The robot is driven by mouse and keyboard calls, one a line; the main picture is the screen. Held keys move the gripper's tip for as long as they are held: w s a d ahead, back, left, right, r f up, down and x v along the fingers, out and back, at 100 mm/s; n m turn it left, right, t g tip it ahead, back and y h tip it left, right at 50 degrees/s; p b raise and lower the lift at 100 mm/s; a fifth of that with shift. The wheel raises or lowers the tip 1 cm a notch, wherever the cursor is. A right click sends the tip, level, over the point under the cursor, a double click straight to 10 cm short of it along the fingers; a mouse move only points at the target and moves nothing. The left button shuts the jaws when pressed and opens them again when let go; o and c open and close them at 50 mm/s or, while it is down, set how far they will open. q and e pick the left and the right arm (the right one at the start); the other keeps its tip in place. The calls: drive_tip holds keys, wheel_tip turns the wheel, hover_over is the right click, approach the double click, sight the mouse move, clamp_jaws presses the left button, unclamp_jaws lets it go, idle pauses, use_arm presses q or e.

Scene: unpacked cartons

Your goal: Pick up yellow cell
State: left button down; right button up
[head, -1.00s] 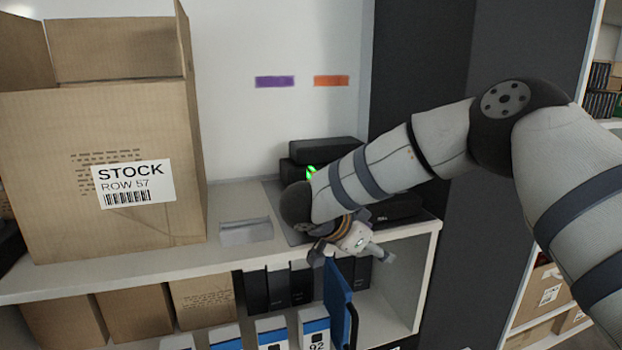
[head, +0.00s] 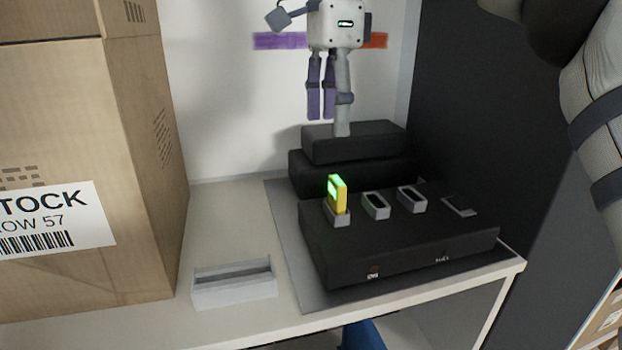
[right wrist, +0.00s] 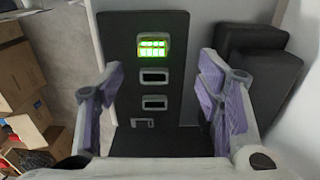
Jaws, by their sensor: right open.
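The yellow cell (head: 339,196) stands upright in the leftmost slot of a black charger block (head: 400,240) on the shelf. Its face glows green. In the right wrist view the cell (right wrist: 153,46) shows between the fingers, toward the top of the block. My right gripper (head: 328,122) hangs fingers-down above and behind the cell in the head view. It is open and empty, its purple pads spread to both sides in the right wrist view (right wrist: 161,72). My left gripper is not in view.
The block's other slots, such as one (head: 376,206) beside the cell, look empty. Black boxes (head: 355,143) are stacked behind it. A grey slotted holder (head: 235,285) sits at the front left. A large carton (head: 60,150) bounds the left; a dark panel (head: 500,130) bounds the right.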

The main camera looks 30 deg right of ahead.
sight(337, 180)
drive_tip(key=f, duration=0.3)
drive_tip(key=s+f, duration=0.1)
drive_tip(key=f, duration=0.6)
drive_tip(key=shift+s+d+f+p, duration=0.25)
drive_tip(key=shift+s+d+p, duration=0.05)
drive_tip(key=shift+s+d, duration=0.1)
drive_tip(key=shift+w+f, duration=0.15)
drive_tip(key=shift+f, duration=0.3)
clamp_jaws()
